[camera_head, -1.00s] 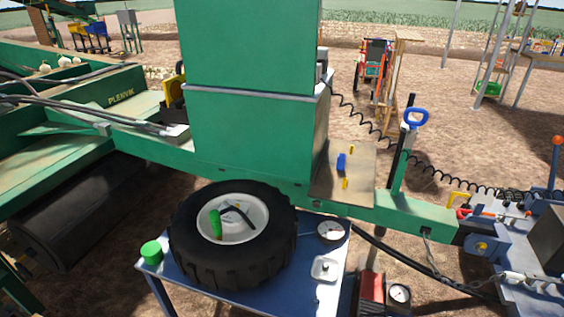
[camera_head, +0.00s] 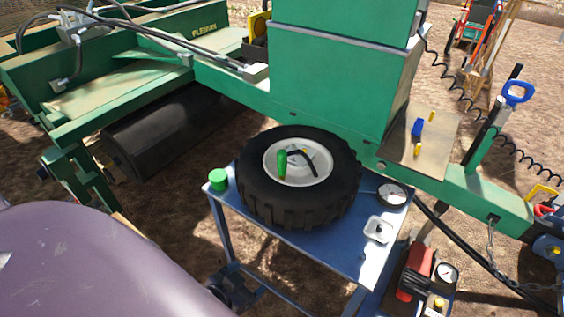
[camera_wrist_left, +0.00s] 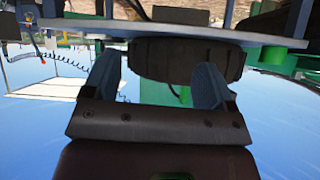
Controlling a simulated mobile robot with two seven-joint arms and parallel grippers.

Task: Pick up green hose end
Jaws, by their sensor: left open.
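A bright green grip-shaped piece (camera_head: 282,163) with a thin black bent part beside it lies in the white hub of a black tyre (camera_head: 262,196); I cannot tell for sure that it is the hose end. The tyre lies flat on a blue table (camera_head: 322,250). My left gripper (camera_head: 235,288) is low in front of the table, below its top and apart from the tyre. In the left wrist view its two fingers (camera_wrist_left: 156,82) are spread with nothing held; the tyre (camera_wrist_left: 190,60) shows beyond them, upside down. My right gripper is out of view.
A green cap (camera_head: 217,179) stands at the table's left corner; a round gauge (camera_head: 391,193) and a white square piece (camera_head: 378,229) lie on its right. A red pump (camera_head: 415,270) is beyond the right side. The green machine frame (camera_head: 340,150) runs behind the tyre.

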